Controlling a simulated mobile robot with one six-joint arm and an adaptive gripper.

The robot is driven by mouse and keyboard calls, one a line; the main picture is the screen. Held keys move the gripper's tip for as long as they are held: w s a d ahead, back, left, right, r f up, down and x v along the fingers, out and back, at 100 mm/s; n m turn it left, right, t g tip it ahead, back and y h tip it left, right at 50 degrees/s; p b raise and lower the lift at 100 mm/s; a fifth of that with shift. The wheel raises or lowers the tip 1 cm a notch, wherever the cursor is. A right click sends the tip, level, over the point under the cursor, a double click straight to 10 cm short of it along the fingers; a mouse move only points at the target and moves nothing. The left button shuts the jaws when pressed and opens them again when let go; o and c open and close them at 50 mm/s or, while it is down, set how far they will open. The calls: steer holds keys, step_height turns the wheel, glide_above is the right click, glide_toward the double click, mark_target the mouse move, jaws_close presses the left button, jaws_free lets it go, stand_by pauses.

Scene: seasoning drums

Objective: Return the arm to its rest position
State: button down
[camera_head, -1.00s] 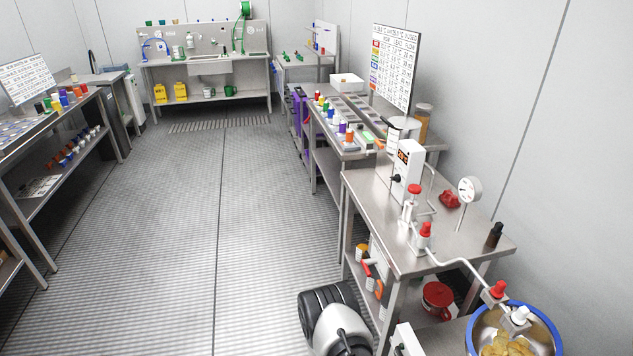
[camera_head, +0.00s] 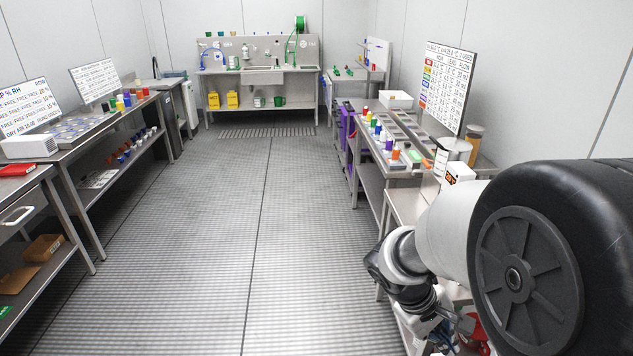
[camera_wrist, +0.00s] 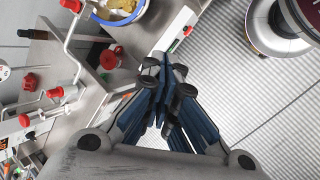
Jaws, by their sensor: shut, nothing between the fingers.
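My gripper (camera_wrist: 165,100) shows in the middle of the wrist view, with its blue-sided fingers closed together and nothing between them. In the head view my arm reaches in from the right edge and bends down at the lower right; the fingers are too hidden there to make out. My gripper hangs beside the steel bench with the red-knobbed pipework, apart from the bowl (camera_wrist: 138,12) with a blue rim and yellowish pieces inside.
A bench with coloured bottles and a chart board (camera_head: 447,85) stands beyond my arm. Benches line the left. The ribbed floor (camera_head: 250,220) in the middle is clear.

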steer(key=s+a+r+m+t+y, duration=0.4)
steer(key=s+a+r, duration=0.6)
steer(key=s, duration=0.5)
step_height(320, 180, up, 3)
steer(key=shift+f+m+t+y, duration=0.1)
steer(key=shift+m+t+y, duration=0.3)
steer(key=shift+m+y, duration=0.45)
steer(key=shift+d, duration=0.1)
